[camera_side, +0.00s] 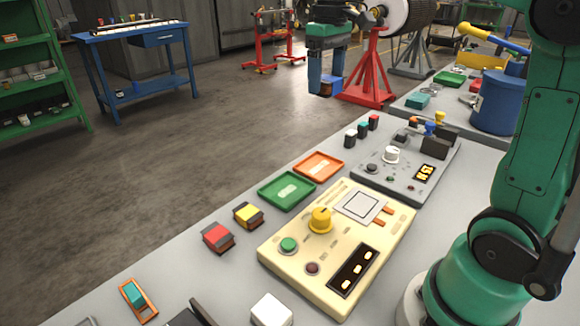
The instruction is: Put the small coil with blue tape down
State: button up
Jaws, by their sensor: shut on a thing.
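My gripper (324,84) hangs at the top centre in the side view, above the floor area beyond the table's far edge. Its jaws are shut on the small coil with blue tape (331,86), which shows as a dark copper and blue piece between the fingers. The coil is held in the air, and the fingers partly hide it. A coil with red tape (218,237) and a coil with yellow tape (248,214) lie on the grey table (185,262). A green tray (287,190) and an orange tray (320,166) lie near them, both without a coil.
A cream tester (335,245) with knobs takes up the table's middle. A grey tester (405,165) stands behind it. Several small blocks (362,129) line the far edge. A red rotor stand (370,75) and a blue bin (497,100) are further back.

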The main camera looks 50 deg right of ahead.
send_over(286, 190)
notch_tip(286, 190, down, 4)
notch_tip(286, 190, down, 15)
jog(key=shift+f, duration=2.25)
jog(key=shift+f, duration=0.15)
jog(key=o, duration=1.1)
jog(key=shift+o, duration=0.2)
